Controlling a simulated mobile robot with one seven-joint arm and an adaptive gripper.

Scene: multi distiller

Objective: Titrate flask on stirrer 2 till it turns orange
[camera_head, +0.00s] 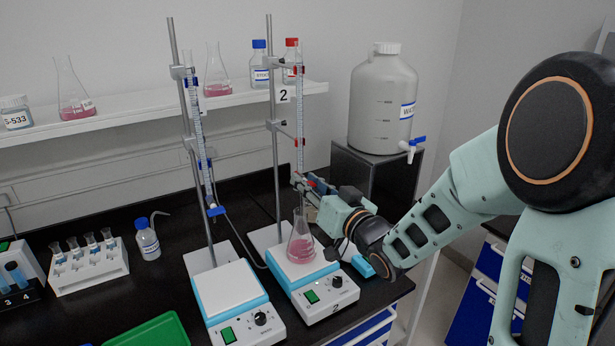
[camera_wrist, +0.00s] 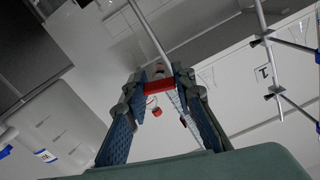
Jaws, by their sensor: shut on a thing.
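The flask (camera_head: 300,247) stands upright on stirrer 2 (camera_head: 325,295), which is labelled 2, and holds pink liquid. Burette 2 (camera_head: 300,120) hangs in red clamps on its stand above the flask. My gripper (camera_head: 308,184) is at the burette's lower end, just above the flask's mouth. It is shut on the red stopcock (camera_wrist: 158,87), which shows between the fingertips in the wrist view. The stopcock is mostly hidden by my fingers in the head view. The burette's tip and any drops are too small to make out.
Stirrer 1 (camera_head: 230,300) with a blue-clamped burette (camera_head: 197,115) stands close on the left. A large water carboy (camera_head: 383,100) sits on a dark block behind my gripper. A vial rack (camera_head: 88,268), small bottle (camera_head: 147,240) and green tray (camera_head: 150,332) lie left. A shelf (camera_head: 130,108) holds flasks and bottles.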

